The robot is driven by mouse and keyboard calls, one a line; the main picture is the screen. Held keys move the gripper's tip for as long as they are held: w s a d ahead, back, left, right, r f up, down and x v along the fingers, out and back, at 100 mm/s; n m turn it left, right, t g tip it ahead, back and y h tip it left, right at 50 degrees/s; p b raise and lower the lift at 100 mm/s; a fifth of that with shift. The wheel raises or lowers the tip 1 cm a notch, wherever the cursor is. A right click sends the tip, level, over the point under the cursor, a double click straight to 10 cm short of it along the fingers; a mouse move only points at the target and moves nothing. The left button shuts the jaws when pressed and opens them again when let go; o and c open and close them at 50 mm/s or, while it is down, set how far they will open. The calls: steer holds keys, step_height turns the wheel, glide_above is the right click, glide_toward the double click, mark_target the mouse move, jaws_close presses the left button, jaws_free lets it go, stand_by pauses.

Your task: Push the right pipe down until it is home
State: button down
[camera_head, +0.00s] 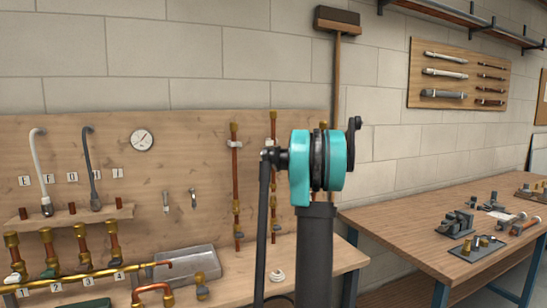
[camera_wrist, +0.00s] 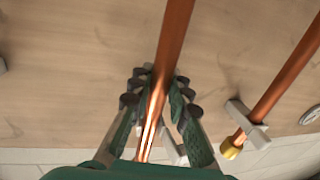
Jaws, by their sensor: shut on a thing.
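The right pipe (camera_head: 273,127) is an upright copper tube with a brass top, on the wooden back board beside the similar left pipe (camera_head: 236,190). My arm covers part of the right pipe in the head view and hides my gripper there. In the wrist view my gripper (camera_wrist: 161,82) is shut around a copper pipe (camera_wrist: 176,28), fingers on both sides; this looks like the right pipe. The left pipe (camera_wrist: 290,72) shows to the right there, with its pale clip and brass end. The lower end of the right pipe is not clear.
A gauge (camera_head: 142,140) and a rack of copper and brass fittings are on the left. A grey tray (camera_head: 186,262) lies on the bench. A wooden table (camera_head: 400,232) with tools stands at the right. A broom (camera_head: 337,60) leans behind my arm.

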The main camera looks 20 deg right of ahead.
steer(key=shift+f, duration=2.75)
steer(key=c, duration=1.4)
jaws_free()
steer(key=shift+s, duration=0.1)
steer(key=v, duration=1.1)
steer(key=shift+s+d, duration=0.15)
steer(key=shift+s, duration=0.25)
